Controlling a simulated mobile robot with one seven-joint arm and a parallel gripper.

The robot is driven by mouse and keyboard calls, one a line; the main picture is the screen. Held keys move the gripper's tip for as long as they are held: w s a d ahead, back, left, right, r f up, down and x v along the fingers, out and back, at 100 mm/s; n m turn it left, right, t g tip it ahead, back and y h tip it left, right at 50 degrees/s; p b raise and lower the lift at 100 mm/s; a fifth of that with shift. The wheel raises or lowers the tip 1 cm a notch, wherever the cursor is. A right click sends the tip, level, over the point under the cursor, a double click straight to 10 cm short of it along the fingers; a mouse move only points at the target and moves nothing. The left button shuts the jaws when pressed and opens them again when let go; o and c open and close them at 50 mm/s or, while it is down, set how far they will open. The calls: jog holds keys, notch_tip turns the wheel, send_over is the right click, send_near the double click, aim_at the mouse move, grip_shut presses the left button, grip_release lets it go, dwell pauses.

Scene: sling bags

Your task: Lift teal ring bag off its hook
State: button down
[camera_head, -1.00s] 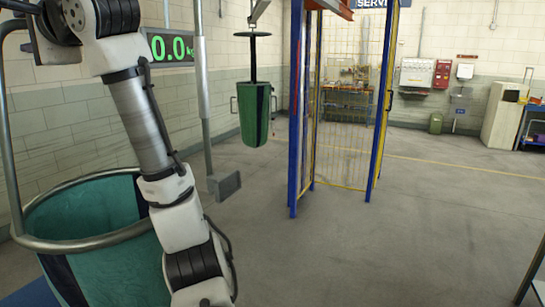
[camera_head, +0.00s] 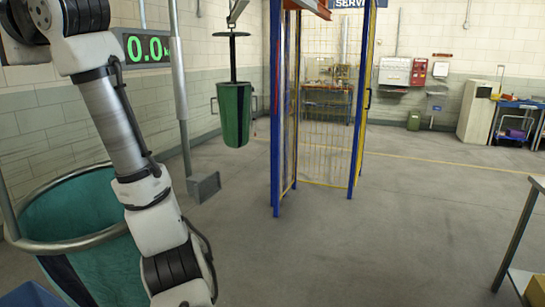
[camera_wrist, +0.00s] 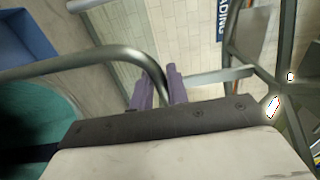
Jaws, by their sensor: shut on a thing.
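The teal ring bag (camera_head: 85,205) is at the lower left of the head view, with a grey metal ring around its mouth and a bent tube rising on its left. Its teal cloth (camera_wrist: 30,120) also shows at the left of the wrist view. My gripper (camera_wrist: 157,86) has two purple fingers, shut on the grey tube of the bag's ring, which curves down between them. My gripper is below the edge of the head view; only my arm shows there, in front of the bag. No hook shows at this bag, so I cannot tell whether it bears on one.
A dark green bag (camera_head: 236,115) hangs farther back under a disc. A scale display (camera_head: 148,48) reads 0.0. A grey post (camera_head: 180,80) stands near my arm. A table (camera_head: 518,235) is at right. The middle floor is clear.

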jog(key=shift+w+r, duration=0.2)
jog(key=shift+r, duration=0.4)
jog(key=shift+s+r, duration=0.1)
jog(key=shift+r, duration=1.2)
jog(key=b+v, duration=0.4)
jog(key=v, duration=0.9)
jog(key=shift+d, duration=0.1)
